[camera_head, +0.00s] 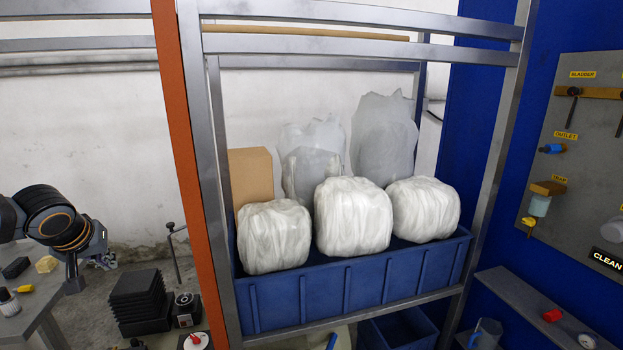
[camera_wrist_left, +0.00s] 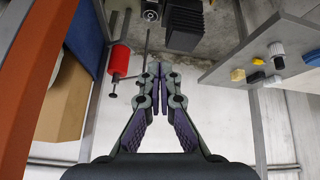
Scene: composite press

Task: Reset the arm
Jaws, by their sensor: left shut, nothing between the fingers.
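My left gripper (camera_wrist_left: 160,72) shows in the wrist view with its two fingers together and nothing between them. In the head view my left arm comes in at the left edge, and the gripper (camera_head: 73,284) hangs below the black wrist joint, beside a grey table. It is in the air, apart from the objects around it. My right gripper is in neither view.
A blue bin (camera_head: 350,290) with white wrapped bundles (camera_head: 352,217) and a cardboard box (camera_head: 250,176) stands in a metal rack with an orange post (camera_head: 180,150). A grey table (camera_head: 40,312) holds small parts. Black stacked trays (camera_head: 138,296) stand right of it. A tool board (camera_head: 590,150) hangs at right.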

